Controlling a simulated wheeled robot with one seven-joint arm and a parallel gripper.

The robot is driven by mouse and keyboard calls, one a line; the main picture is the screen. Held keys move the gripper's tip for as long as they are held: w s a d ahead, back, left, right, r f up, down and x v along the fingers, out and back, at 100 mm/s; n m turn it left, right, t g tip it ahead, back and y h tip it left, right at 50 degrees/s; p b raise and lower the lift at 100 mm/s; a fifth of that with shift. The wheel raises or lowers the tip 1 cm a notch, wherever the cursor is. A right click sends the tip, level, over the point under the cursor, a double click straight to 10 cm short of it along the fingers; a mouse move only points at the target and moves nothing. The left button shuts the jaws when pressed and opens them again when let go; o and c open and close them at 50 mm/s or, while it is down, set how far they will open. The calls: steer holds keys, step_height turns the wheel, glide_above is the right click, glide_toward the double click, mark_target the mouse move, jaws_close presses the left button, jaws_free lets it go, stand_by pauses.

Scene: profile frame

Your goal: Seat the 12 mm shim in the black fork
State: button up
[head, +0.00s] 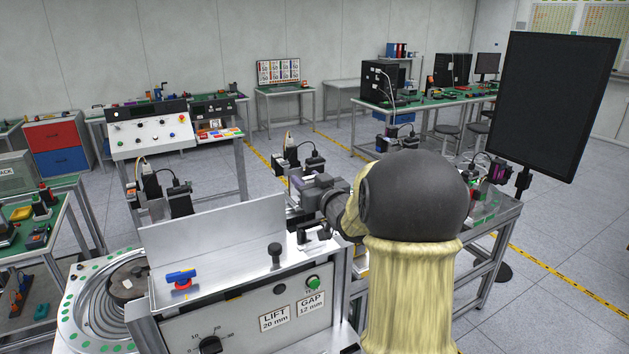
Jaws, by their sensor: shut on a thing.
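My arm, with a yellow sleeve and a dark joint, fills the middle of the head view. Beyond it, my gripper (308,207) points left over the right end of the grey machine (240,310). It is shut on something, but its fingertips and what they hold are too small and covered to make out. I cannot pick out the 12 mm shim or the black fork for sure. The machine's front carries labels reading "LIFT 20 mm" (274,318) and "GAP 12 mm" (311,304).
The machine has an upright metal plate (215,240), a blue-and-red valve handle (182,278), a black knob (274,254) and a green button (313,282). A round bowl feeder (85,310) stands left. A dark monitor (552,105) rises at right.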

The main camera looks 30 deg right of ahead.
step_height(320, 180, down, 3)
steer(key=b, duration=0.2)
steer(key=shift+f+b, duration=0.1)
steer(key=shift+b, duration=0.3)
steer(key=shift+w+f+b, duration=0.15)
steer(key=shift+f+b, duration=0.5)
steer(key=shift+f, duration=0.05)
steer(key=shift+w+f+b, duration=0.15)
steer(key=shift+f+b, duration=0.45)
steer(key=shift+f, duration=0.1)
steer(key=shift+d, duration=0.15)
steer(key=shift+s, duration=0.15)
steer(key=shift+a, duration=0.25)
